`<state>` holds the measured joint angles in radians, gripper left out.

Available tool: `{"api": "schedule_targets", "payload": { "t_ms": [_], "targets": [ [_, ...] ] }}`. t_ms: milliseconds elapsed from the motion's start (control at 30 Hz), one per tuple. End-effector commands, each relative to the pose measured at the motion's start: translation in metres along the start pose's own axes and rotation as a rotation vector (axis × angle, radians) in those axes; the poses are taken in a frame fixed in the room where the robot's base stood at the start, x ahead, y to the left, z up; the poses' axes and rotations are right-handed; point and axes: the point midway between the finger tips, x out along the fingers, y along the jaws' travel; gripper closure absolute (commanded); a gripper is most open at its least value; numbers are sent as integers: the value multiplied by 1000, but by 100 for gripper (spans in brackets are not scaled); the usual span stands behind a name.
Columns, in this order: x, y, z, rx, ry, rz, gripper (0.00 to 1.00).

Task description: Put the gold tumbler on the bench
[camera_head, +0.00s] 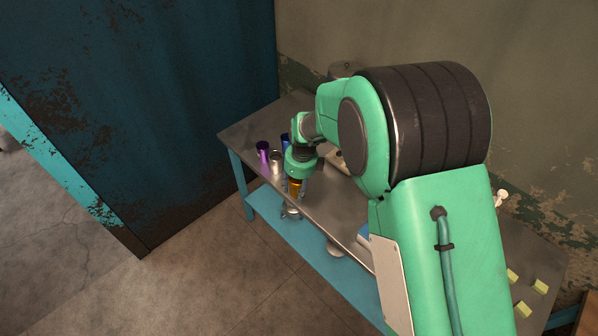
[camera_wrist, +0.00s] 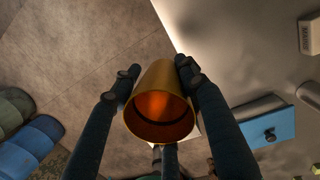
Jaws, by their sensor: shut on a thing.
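The gold tumbler (camera_wrist: 160,118) is in the middle of the wrist view, its open mouth facing the camera. My gripper (camera_wrist: 158,74) is shut on it, with a dark finger on each side. In the head view the tumbler (camera_head: 294,187) shows small below my green wrist, with my gripper (camera_head: 298,180) around it. It is at the front edge of the bench (camera_head: 325,200), which has a grey metal top and blue-green legs. I cannot tell whether the tumbler's base touches the top.
A purple tumbler (camera_head: 263,150), a silver one (camera_head: 276,160) and a blue one (camera_head: 285,138) stand left of my gripper on the bench. A metal pot (camera_head: 291,212) is on the lower shelf. A blue box (camera_wrist: 270,128) lies at right in the wrist view.

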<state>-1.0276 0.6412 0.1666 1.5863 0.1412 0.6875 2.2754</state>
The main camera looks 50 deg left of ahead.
Motion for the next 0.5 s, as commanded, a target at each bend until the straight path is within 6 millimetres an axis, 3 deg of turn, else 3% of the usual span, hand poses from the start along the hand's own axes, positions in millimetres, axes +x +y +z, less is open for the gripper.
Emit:
{"api": "schedule_targets", "payload": {
  "t_ms": [33, 200, 500],
  "targets": [
    [18, 0, -3, 1, 3, 3, 83],
    [56, -1, -7, 0, 2, 0, 83],
    [80, -2, -9, 0, 0, -1, 83]
  ]
}}
